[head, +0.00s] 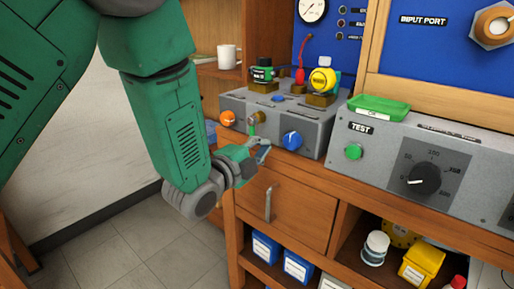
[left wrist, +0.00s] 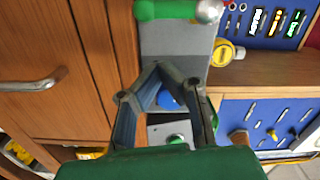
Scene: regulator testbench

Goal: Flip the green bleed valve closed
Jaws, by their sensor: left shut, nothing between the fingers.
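The green bleed valve (head: 257,117) is on the front of the grey regulator box (head: 240,105), between an orange knob and a blue knob. In the left wrist view a green handle with a silver ball end, apparently this valve (left wrist: 165,10), lies across the top edge. My left gripper (head: 264,152) is just below the valve in the head view, left of the blue knob. In the left wrist view its fingertips (left wrist: 168,68) come together, empty and apart from the green handle. My right gripper is in neither view.
The blue knob (head: 292,140) is close to the right of my left gripper. An orange knob (head: 227,118) is to the left. A TEST box (head: 375,150) with a green button stands at right. A drawer with a metal handle (head: 268,203) is below.

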